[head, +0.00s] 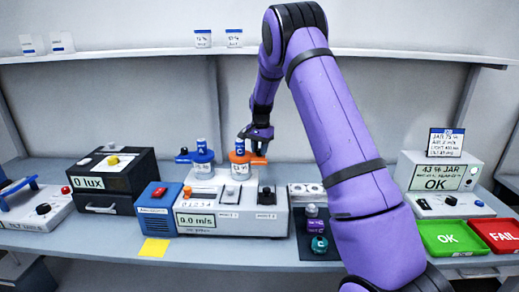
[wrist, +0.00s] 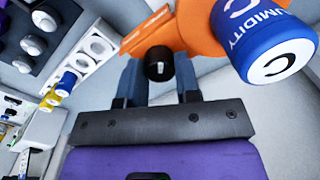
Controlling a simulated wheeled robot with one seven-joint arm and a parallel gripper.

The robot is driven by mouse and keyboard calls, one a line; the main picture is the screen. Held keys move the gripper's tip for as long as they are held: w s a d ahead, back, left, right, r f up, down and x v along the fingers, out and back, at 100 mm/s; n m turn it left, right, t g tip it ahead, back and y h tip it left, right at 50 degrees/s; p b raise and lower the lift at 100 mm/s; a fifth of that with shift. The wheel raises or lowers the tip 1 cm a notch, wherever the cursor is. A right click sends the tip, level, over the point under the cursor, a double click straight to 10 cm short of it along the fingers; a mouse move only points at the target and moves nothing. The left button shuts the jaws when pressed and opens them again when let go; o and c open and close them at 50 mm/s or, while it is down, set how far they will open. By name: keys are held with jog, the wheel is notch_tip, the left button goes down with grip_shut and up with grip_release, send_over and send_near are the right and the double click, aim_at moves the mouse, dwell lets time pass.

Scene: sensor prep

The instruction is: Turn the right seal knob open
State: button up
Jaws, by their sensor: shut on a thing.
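The right jar has an orange lid (head: 240,158) and a blue cap (head: 240,146) marked C, and stands behind the white console. In the wrist view its orange lid (wrist: 197,28) is close, with the blue HUMIDITY cap (wrist: 262,45) at right. The black seal knob (wrist: 157,63) sits between my two fingers at the lid's side. My gripper (head: 258,146) is shut on this knob at the right side of the jar; it also shows in the wrist view (wrist: 160,78). In the head view the fingers mostly hide the knob.
The left jar (head: 202,159), blue-lidded and marked A, stands close by at left. The white console (head: 232,212) with switches and a 0.0 m/s display is in front. Small capped bottles (head: 312,226) stand on a dark mat at right. A shelf (head: 150,54) runs above.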

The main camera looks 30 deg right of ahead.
jog(key=shift+m, duration=0.7)
jog(key=o, duration=0.9)
jog(key=r, duration=1)
jog(key=shift+s+r, duration=0.2)
jog(key=shift+r, duration=0.15)
